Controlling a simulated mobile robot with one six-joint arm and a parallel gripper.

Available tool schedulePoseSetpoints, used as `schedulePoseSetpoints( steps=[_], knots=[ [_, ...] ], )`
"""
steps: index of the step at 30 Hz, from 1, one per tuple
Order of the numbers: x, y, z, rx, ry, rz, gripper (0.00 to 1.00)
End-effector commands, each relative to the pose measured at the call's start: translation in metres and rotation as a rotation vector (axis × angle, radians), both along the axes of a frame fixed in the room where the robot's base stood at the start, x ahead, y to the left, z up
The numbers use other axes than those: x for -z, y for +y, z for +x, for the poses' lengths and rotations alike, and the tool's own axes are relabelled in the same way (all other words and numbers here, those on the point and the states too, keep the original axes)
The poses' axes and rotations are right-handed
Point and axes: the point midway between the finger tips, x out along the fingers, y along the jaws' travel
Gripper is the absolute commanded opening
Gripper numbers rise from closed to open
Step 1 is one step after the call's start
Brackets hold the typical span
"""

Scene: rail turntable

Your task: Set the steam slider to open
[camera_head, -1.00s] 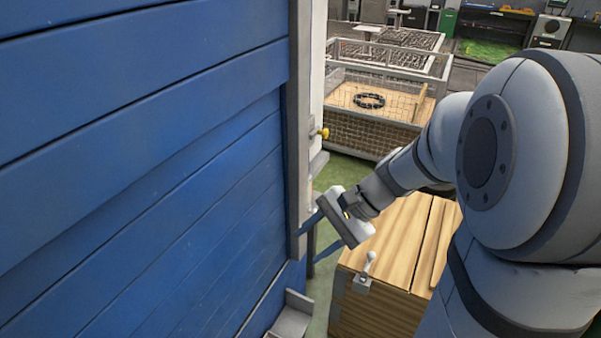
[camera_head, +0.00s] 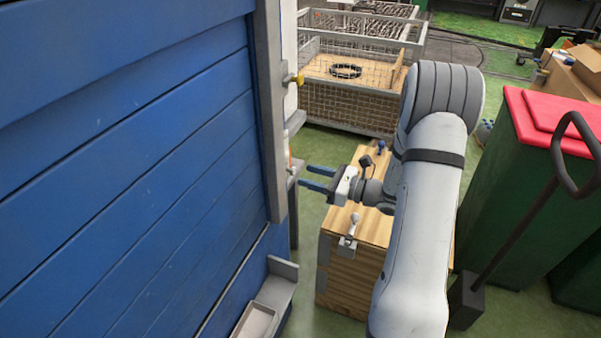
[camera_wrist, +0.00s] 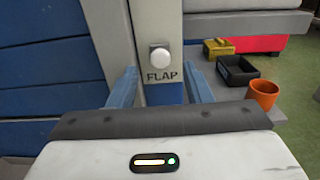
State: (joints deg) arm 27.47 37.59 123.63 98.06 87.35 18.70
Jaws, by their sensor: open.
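No control labelled steam can be made out in either view. In the wrist view a white round knob (camera_wrist: 159,58) sits on a grey post (camera_wrist: 158,19), with the word FLAP below it. My gripper (camera_wrist: 160,78) is open and empty, its blue fingers spread left and right of the post, below the knob. Whether they touch the post cannot be told. In the head view my gripper (camera_head: 305,177) points left towards the grey frame (camera_head: 269,120) at the edge of the blue plank wall (camera_head: 130,150).
A wooden crate (camera_head: 336,268) stands below my arm. A wire cage (camera_head: 350,105) is behind. A green bin (camera_head: 515,190) with a red lid stands at right. In the wrist view an orange cup (camera_wrist: 264,95), black tray (camera_wrist: 237,72) and yellow box (camera_wrist: 217,48) lie at right.

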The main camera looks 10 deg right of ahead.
Motion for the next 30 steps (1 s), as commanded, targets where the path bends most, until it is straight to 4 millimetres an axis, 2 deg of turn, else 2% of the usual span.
schedulePoseSetpoints(
  steps=[3,9,18,30],
  knots=[
    [-0.001,0.016,0.011,-0.003,0.000,0.000,0.45],
    [-0.001,0.031,0.022,-0.002,-0.001,-0.002,0.45],
    [0.000,0.032,0.023,0.000,-0.001,-0.002,0.45],
    [0.000,0.032,0.023,0.000,-0.001,-0.002,0.12]
  ],
)
